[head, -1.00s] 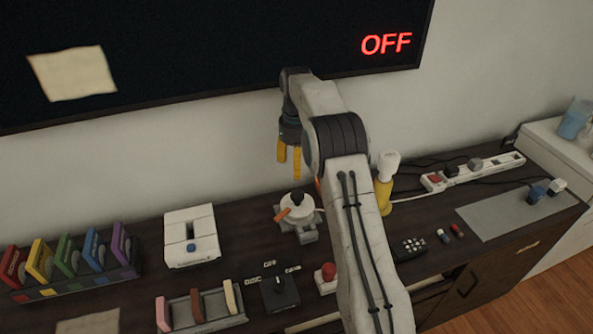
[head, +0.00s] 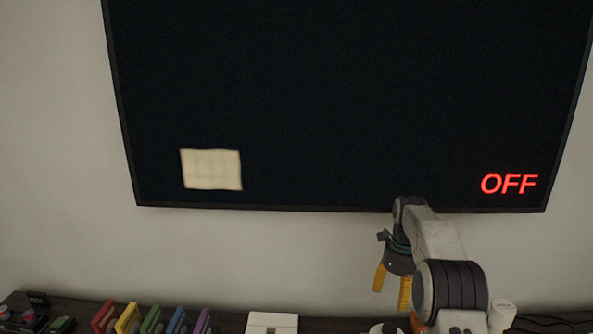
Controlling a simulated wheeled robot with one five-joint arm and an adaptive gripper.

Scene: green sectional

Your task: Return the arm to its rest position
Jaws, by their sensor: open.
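My gripper (head: 392,287) is in the lower right of the head view. Its two yellow fingers point down and are spread apart with nothing between them. It hangs in front of the pale wall, below the screen's lower edge and above the dark cabinet. My arm rises from the bottom edge of the picture and bends over at the top. The lower part of my arm is out of the picture.
A large dark screen (head: 330,100) on the wall reads OFF in red. A row of coloured cartridges (head: 152,320) and a white box (head: 272,323) stand along the cabinet. Much of the cabinet top is cut off below.

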